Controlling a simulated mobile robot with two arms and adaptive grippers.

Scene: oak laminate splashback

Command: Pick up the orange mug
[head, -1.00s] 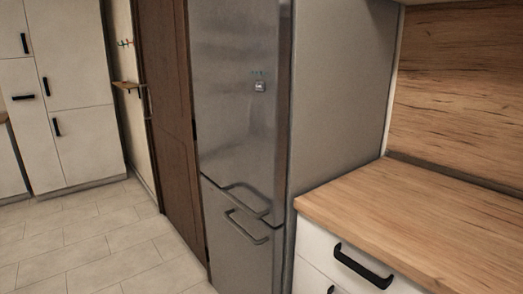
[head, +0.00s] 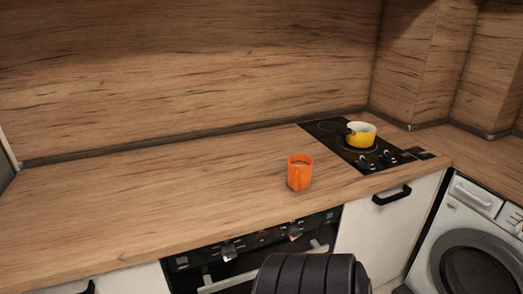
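The orange mug (head: 299,174) stands upright on the wooden countertop (head: 150,205), near its front edge and left of the hob. Its handle is hard to make out. A black ribbed part of my own body shows at the bottom of the head view, below the mug. Neither of my grippers is in view.
A yellow pot (head: 361,138) sits on the black hob (head: 335,140) to the right of the mug. An oven (head: 250,262) is under the counter, and a washing machine (head: 475,262) is at the far right. The counter left of the mug is clear.

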